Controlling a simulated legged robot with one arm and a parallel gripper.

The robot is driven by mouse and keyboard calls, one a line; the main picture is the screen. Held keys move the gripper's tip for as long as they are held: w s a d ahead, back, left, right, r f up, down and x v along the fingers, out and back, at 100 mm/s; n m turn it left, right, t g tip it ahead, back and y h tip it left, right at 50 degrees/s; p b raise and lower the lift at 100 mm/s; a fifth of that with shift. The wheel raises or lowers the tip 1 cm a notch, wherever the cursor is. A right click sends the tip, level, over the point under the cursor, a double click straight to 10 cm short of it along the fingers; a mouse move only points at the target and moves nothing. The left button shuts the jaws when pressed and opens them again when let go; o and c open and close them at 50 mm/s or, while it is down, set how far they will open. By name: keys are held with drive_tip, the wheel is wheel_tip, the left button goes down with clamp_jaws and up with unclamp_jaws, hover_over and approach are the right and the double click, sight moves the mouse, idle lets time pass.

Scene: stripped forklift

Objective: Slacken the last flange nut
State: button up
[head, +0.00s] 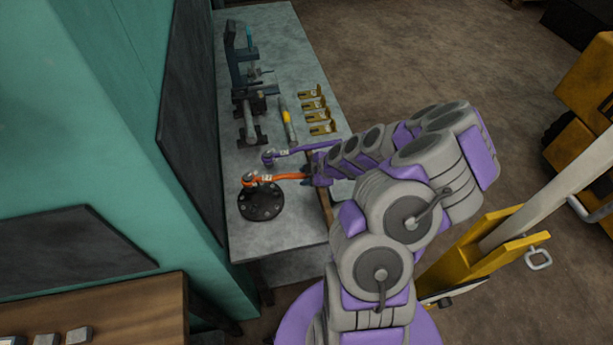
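A round black flange (262,203) with several small nuts or holes around its face lies near the front end of the grey workbench. I cannot tell the nuts apart at this size. My gripper (312,177) is over the bench's right edge and seems shut on the handle end of an orange wrench (280,177). The wrench's round metal head is over the far left rim of the flange; whether it sits on a nut is unclear.
The grey workbench (285,232) also carries a dark vise-like device (247,95), a yellow-banded tool (287,119) and several yellow brackets (313,104). A teal wall panel closes the left. A wooden table (120,310) stands front left; yellow forklift parts (487,250) stand right.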

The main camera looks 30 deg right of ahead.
drive_tip(key=shift+o, duration=1.4)
drive_tip(key=shift+d, duration=0.1)
drive_tip(key=shift+r, duration=0.1)
drive_tip(key=shift+s+r, duration=0.1)
drive_tip(key=shift+r, duration=0.1)
drive_tip(key=p+v, duration=0.1)
drive_tip(key=v, duration=1.5)
drive_tip(key=shift+s+d+r+p, duration=0.2)
drive_tip(key=shift+r+p, duration=0.1)
drive_tip(key=shift+p, duration=0.05)
